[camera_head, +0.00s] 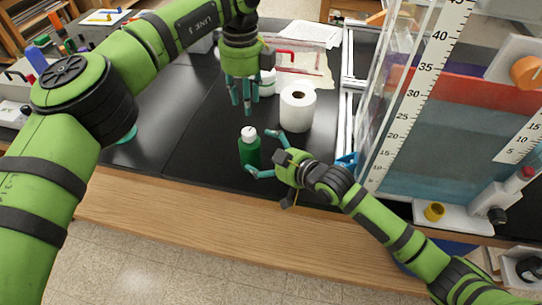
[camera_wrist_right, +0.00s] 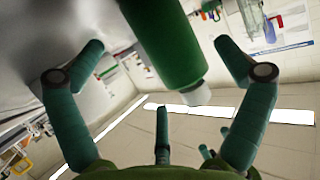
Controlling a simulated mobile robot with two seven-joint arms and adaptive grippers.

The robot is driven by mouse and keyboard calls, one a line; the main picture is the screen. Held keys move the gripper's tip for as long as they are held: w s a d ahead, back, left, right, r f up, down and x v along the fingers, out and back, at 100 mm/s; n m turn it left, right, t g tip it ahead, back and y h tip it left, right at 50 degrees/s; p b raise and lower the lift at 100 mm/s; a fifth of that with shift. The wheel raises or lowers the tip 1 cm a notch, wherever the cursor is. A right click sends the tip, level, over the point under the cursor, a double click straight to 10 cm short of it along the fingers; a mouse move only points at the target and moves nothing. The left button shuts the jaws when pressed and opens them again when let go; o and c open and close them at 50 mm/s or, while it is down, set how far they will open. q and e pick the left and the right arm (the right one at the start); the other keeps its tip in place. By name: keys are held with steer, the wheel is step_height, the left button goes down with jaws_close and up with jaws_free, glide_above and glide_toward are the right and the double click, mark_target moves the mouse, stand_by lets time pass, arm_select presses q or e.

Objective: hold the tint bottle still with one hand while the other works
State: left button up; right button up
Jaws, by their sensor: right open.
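The tint bottle (camera_head: 249,153) is green with a white cap and stands upright on the black table top near its front edge. My right gripper (camera_head: 259,153) is open, with its fingers on either side of the bottle. In the right wrist view, the bottle (camera_wrist_right: 170,45) lies between the spread fingers (camera_wrist_right: 160,70), with gaps visible beside it. My left gripper (camera_head: 245,98) hangs above and behind the bottle, fingers pointing down, apart and empty.
A white paper roll (camera_head: 298,110) stands behind the bottle, with a white jar (camera_head: 268,83) partly hidden by my left gripper. A tall clear tank with a scale (camera_head: 408,110) stands at right. The black table top (camera_head: 180,120) is clear left of the bottle.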

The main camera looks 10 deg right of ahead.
mark_target(260, 153)
steer(key=x, duration=0.5)
steer(key=shift+w+a, duration=0.1)
